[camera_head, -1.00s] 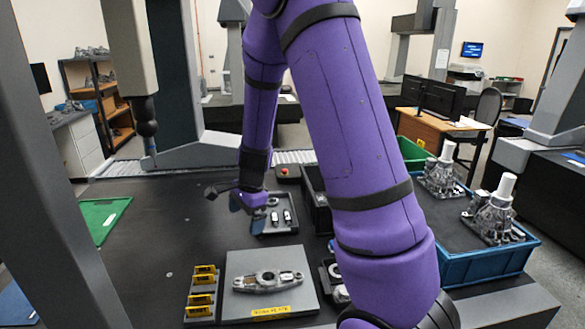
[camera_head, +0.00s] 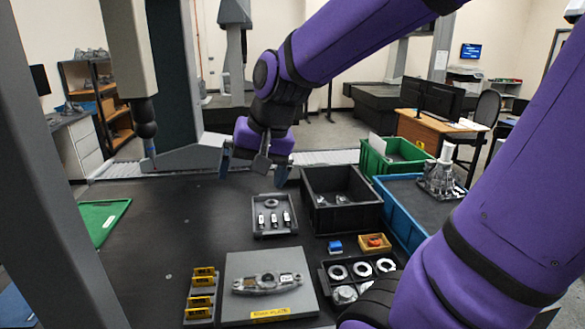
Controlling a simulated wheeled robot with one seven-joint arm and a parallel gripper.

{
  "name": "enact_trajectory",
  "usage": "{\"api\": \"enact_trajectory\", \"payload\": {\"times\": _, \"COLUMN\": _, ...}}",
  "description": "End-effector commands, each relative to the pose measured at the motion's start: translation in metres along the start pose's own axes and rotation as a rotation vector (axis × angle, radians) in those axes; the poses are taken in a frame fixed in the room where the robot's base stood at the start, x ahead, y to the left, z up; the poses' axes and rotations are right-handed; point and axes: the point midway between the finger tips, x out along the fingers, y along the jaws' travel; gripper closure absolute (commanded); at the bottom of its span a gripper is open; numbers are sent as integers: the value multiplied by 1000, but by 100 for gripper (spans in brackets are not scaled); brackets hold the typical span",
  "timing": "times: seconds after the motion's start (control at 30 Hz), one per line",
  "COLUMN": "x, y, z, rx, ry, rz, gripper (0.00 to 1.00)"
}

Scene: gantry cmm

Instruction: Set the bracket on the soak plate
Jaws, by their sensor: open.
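A grey metal bracket (camera_head: 256,285) lies flat on the soak plate (camera_head: 240,261), a grey square plate with a yellow label on its front edge. The bracket is near the plate's middle and nothing holds it. My gripper (camera_head: 253,172) is open and empty. It is raised beyond the plate, above the far part of the dark table, behind the small grey tray.
A grey tray (camera_head: 260,229) with small parts stands behind the plate. To the right are a black bin (camera_head: 312,214), a green crate (camera_head: 375,162), a blue crate (camera_head: 402,232) and a black tray of rings (camera_head: 349,283). A yellow-tagged rack (camera_head: 190,313) is left of the plate. A probe (camera_head: 146,128) hangs at left.

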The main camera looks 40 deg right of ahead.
Motion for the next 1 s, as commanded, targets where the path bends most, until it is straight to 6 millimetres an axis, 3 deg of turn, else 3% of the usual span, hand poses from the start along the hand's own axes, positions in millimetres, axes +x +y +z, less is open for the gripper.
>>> {"api": "enact_trajectory", "payload": {"times": 0.2, "x": -38, "y": 10, "z": 35, "rx": -228, "ry": 69, "rz": 22, "gripper": 0}}
{"api": "enact_trajectory", "payload": {"times": 0.5, "x": -70, "y": 28, "z": 75, "rx": -479, "ry": 147, "rz": 87, "gripper": 0}}
{"api": "enact_trajectory", "payload": {"times": 1.0, "x": -76, "y": 33, "z": 85, "rx": -542, "ry": 166, "rz": 110, "gripper": 0}}
